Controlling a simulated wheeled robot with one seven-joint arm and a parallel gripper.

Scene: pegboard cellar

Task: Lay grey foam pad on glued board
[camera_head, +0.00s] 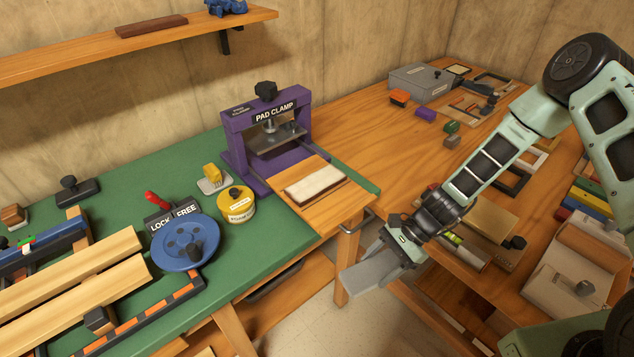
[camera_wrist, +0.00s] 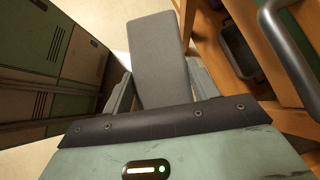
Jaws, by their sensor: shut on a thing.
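The grey foam pad (camera_head: 362,278) is a flat rectangular slab held in my gripper (camera_head: 388,258), which is shut on it. In the wrist view the pad (camera_wrist: 158,55) sticks out beyond the gripper (camera_wrist: 155,95). The pad hangs over open floor, right of and nearer than the green bench. The board with a pale, whitish top (camera_head: 315,185) lies on a wooden plate in front of the purple pad clamp (camera_head: 232,148). The pad is apart from the board. The board is not seen in the wrist view.
A blue hand wheel (camera_head: 188,243), a yellow tin (camera_head: 236,205) and a yellow-handled brush (camera_head: 212,178) stand on the green bench (camera_head: 270,248). A metal bar handle (camera_head: 360,221) juts from the bench end. A wooden bench with trays lies to the right.

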